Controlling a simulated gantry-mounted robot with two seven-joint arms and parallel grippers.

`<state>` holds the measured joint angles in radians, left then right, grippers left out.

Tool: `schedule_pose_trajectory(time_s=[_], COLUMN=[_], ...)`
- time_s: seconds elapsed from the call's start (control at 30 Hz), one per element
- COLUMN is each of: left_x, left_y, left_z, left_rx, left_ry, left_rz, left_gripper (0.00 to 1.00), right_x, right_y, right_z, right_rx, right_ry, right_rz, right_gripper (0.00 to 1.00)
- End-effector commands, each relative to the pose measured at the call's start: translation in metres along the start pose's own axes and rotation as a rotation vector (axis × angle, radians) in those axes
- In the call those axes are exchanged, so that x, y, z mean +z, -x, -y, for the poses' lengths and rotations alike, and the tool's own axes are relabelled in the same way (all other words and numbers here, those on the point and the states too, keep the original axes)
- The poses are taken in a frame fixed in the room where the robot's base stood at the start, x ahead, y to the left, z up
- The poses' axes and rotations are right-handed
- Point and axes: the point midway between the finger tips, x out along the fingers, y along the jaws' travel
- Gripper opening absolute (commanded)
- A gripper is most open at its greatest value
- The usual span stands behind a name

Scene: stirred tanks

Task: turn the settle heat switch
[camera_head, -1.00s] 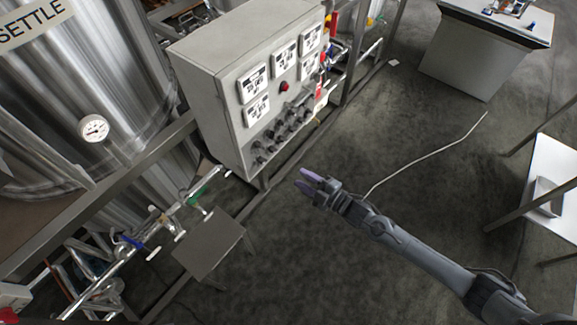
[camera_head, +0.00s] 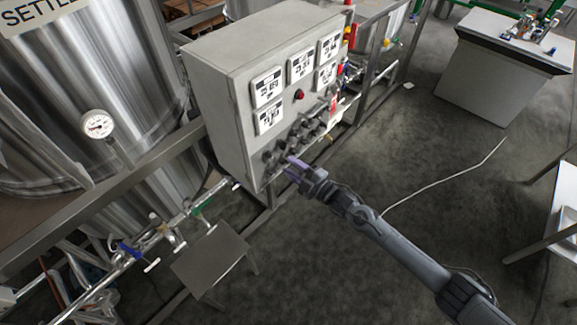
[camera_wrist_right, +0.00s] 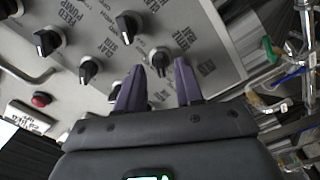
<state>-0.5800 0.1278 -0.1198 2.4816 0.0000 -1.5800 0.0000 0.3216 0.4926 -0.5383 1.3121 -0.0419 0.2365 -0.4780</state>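The control box (camera_head: 222,105) stands in front of the tank with the SETTLE sign (camera_head: 30,14). Several black knob switches sit low on its front. My right gripper (camera_head: 291,168) is at the lower part of that panel. In the right wrist view the gripper (camera_wrist_right: 158,82) is open, its purple fingers pointing at the panel. One black knob (camera_wrist_right: 160,60) shows just beyond the gap between the fingertips; contact cannot be told. The label lettering is tilted and small, so I cannot tell surely which knob is the settle heat switch. My left gripper is not in view.
A red button (camera_wrist_right: 41,99) is on the panel, with other knobs (camera_wrist_right: 128,25) close around the fingers. Pipes and valves (camera_head: 130,250) and a small grey table (camera_head: 210,262) stand lower left. Open floor (camera_head: 440,150) lies to the right.

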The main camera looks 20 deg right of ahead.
Motion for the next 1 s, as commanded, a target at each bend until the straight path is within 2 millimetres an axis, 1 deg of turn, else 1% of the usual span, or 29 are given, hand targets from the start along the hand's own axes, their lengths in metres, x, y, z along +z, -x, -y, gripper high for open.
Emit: schedule_pose_trajectory(time_s=[0.03,0.1,0.2,0.53,0.57,0.7,0.8,1.0], left_x=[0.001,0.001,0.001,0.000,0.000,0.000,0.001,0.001], left_y=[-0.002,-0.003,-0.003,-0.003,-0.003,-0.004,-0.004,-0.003], left_z=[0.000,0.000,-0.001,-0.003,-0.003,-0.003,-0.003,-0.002], left_rx=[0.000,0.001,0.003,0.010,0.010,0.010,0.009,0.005], left_ry=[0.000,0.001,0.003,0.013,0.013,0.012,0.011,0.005], left_rz=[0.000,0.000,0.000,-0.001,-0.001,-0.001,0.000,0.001], left_gripper=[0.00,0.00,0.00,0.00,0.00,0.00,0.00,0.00], right_x=[0.000,0.000,0.000,-0.001,-0.001,0.000,0.000,0.000], right_y=[-0.006,-0.012,-0.017,-0.019,-0.019,-0.019,-0.019,-0.019], right_z=[0.001,0.000,0.001,0.001,0.001,0.001,0.001,0.001], right_rx=[0.001,0.001,-0.001,-0.001,-0.001,-0.001,-0.001,-0.001], right_ry=[-0.001,0.000,0.000,-0.001,-0.001,-0.001,-0.001,-0.008], right_rz=[-0.001,0.000,0.000,-0.001,-0.001,0.000,0.000,0.000], right_gripper=[0.36,0.36,0.36,0.36,0.35,0.13,0.00,0.00])
